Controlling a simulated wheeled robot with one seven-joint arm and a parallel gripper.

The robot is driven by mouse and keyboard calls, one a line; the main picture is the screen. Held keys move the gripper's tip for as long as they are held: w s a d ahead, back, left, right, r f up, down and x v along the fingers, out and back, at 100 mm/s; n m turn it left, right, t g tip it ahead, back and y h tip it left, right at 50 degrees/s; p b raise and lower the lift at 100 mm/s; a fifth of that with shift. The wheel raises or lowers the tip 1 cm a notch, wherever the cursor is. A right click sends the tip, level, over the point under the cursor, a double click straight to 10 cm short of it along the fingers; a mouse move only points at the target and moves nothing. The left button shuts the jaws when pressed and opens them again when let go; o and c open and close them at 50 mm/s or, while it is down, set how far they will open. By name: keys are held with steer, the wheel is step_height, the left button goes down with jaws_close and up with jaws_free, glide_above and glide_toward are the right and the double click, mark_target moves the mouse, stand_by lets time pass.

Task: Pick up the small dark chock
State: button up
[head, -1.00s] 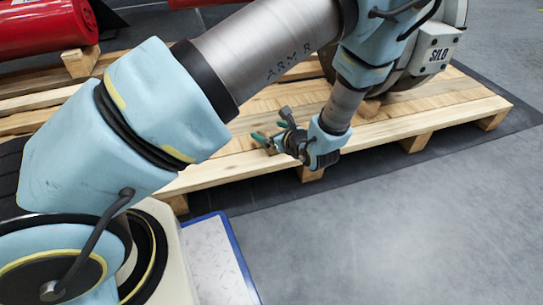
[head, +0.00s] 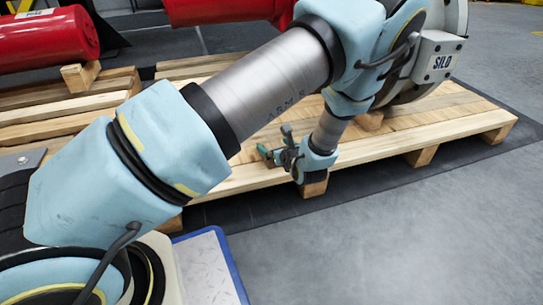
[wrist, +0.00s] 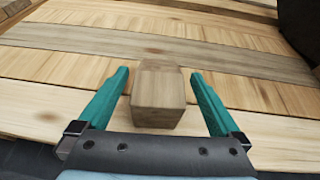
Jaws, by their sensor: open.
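A small brown wooden chock (wrist: 158,97) lies on the pallet boards in the wrist view, duller and darker than the pale planks around it. My gripper (wrist: 160,76) is open, with one teal finger on each side of the chock. A gap shows between the chock and each finger, slightly wider on the right. In the head view my gripper (head: 271,155) is low over the front edge of the pallet, and I cannot make out the chock there.
A red cylinder (head: 45,37) rests on a block at upper left. Open grey floor lies at lower right.

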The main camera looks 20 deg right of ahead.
steer(key=b+x, duration=0.1)
steer(key=x, duration=0.2)
steer(key=shift+s, duration=0.1)
steer(key=shift+r, duration=0.1)
steer(key=c, duration=1.5)
